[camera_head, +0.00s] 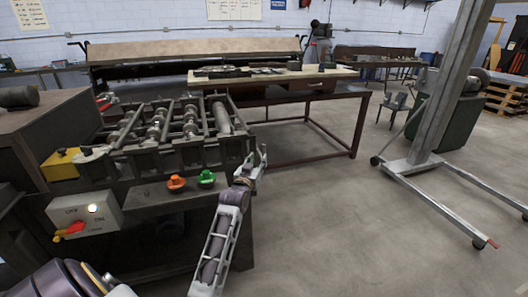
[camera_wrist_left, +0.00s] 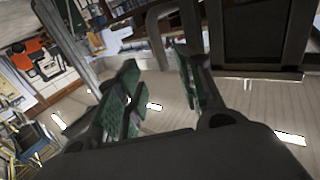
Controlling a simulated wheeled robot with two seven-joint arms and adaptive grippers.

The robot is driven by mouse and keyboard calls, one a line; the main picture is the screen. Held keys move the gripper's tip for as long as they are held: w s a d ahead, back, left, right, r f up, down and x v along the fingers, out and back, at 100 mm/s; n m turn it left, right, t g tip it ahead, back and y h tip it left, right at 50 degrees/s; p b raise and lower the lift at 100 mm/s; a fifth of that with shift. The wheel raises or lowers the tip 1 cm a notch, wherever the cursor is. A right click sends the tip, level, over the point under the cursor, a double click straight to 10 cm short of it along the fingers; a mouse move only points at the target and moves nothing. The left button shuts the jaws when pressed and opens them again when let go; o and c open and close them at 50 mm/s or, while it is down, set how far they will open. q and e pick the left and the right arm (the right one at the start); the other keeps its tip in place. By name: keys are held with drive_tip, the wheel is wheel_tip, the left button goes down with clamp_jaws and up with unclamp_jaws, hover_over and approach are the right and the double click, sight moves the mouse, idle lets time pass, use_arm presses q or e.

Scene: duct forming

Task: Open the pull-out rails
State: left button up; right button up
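The duct forming machine (camera_head: 190,150) stands at the left in the head view, with several parallel shafts and rollers across its top. I cannot tell for certain which of its bars are the pull-out rails. My left gripper (camera_head: 259,160) is beside the machine's right front corner, small in the head view; contact cannot be made out. In the left wrist view my left gripper (camera_wrist_left: 160,68) shows two green-padded fingers held apart, with nothing between them. A dark frame (camera_wrist_left: 258,35) stands just beyond the fingers at the right. My right gripper is not in view.
A control box (camera_head: 85,214) with a red-yellow switch is at the machine's front left. An orange button (camera_head: 176,182) and a green button (camera_head: 206,177) sit on its front ledge. A workbench (camera_head: 290,78) stands behind. A grey wheeled stand (camera_head: 425,160) is at right; floor between is clear.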

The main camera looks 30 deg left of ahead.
sight(263, 151)
use_arm(q)
drive_tip(key=shift+x, duration=3.15)
drive_tip(key=shift+b+x, duration=0.35)
drive_tip(key=shift+x, duration=0.85)
drive_tip(key=shift+w+a, duration=0.1)
drive_tip(key=shift+w, duration=0.25)
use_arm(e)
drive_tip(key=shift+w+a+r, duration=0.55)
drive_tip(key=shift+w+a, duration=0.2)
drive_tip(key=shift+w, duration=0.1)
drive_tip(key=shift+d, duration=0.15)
use_arm(q)
drive_tip(key=c, duration=0.4)
clamp_jaws()
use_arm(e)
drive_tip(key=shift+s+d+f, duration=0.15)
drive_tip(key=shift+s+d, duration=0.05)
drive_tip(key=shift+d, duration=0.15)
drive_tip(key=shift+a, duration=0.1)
